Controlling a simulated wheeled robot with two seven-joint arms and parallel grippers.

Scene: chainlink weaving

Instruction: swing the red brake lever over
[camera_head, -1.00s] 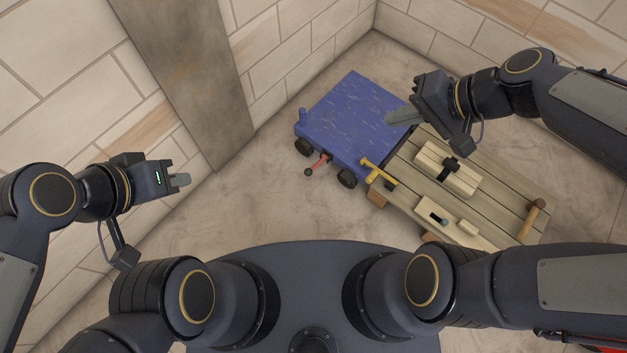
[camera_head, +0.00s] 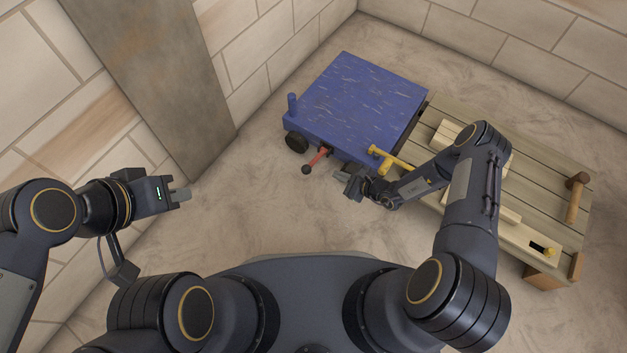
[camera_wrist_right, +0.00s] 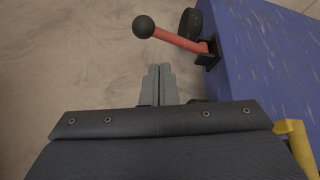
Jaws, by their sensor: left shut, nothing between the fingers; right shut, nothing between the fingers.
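The red brake lever (camera_head: 318,158) with a black ball knob sticks out from the near side of the blue cart (camera_head: 350,95). In the right wrist view the lever (camera_wrist_right: 178,39) points left from its black mount, its knob at the upper left. My right gripper (camera_head: 340,174) is shut and empty, a little to the right of the lever and apart from it. In the right wrist view its fingertips (camera_wrist_right: 157,70) lie together, below the lever. My left gripper (camera_head: 187,192) is shut and empty at the left, far from the cart.
A yellow handle (camera_head: 385,158) sits at the cart's near right corner. A wooden plank bench (camera_head: 555,170) with blocks and a peg stands right of the cart. Brick walls and a grey post (camera_head: 165,70) close off the back and left. Bare floor (camera_head: 265,200) lies in front.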

